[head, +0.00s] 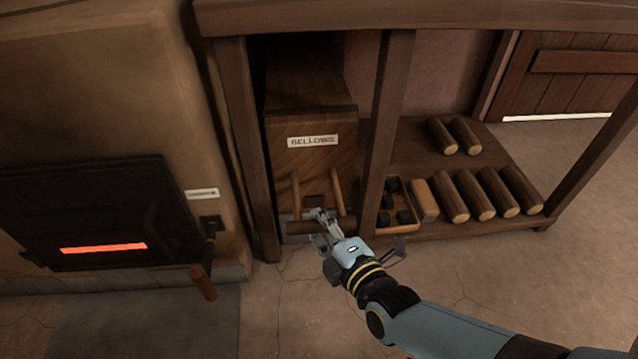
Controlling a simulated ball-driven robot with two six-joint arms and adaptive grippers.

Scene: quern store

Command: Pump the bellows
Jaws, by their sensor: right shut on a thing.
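The bellows (312,115) is a brown wooden box with a paper label, standing in a bay of a wooden frame. Two light wooden rods run down its front to a dark horizontal handle bar (300,227). My right gripper (322,224) comes in from the lower right and is shut on this handle bar, near its middle. The gripper hides part of the bar. My left gripper is out of view.
At the left is a stove with a dark door (95,215) and a glowing slot. A wooden-ended lever (203,283) hangs beside it. Right of a post (385,120), a low shelf holds several logs (485,195) and a tray (405,227) of dark lumps. The floor in front is clear.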

